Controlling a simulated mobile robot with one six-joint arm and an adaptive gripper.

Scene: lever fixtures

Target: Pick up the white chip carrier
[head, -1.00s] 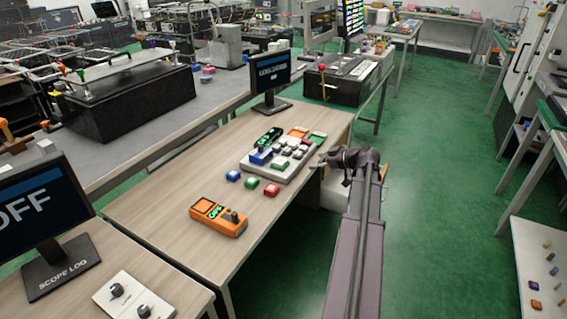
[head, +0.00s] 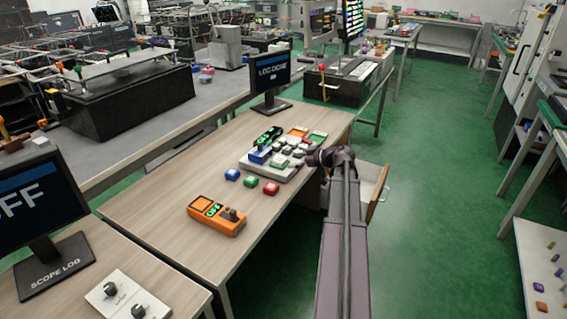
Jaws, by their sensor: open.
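I cannot single out the white chip carrier for sure. Several small pale pieces with green tops sit on the light grey board (head: 258,167) at the table's right edge, and it may be among them. My gripper (head: 308,159) is open at the board's right edge, pointing left. Its fingers are small and partly merge with the board, so I cannot tell whether they touch anything.
An orange handheld device (head: 217,215) lies on the wooden table (head: 150,205). A monitor (head: 270,80) stands behind the board. An open drawer (head: 376,190) juts out at the table's right side, beside my arm. The green floor (head: 430,200) to the right is clear.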

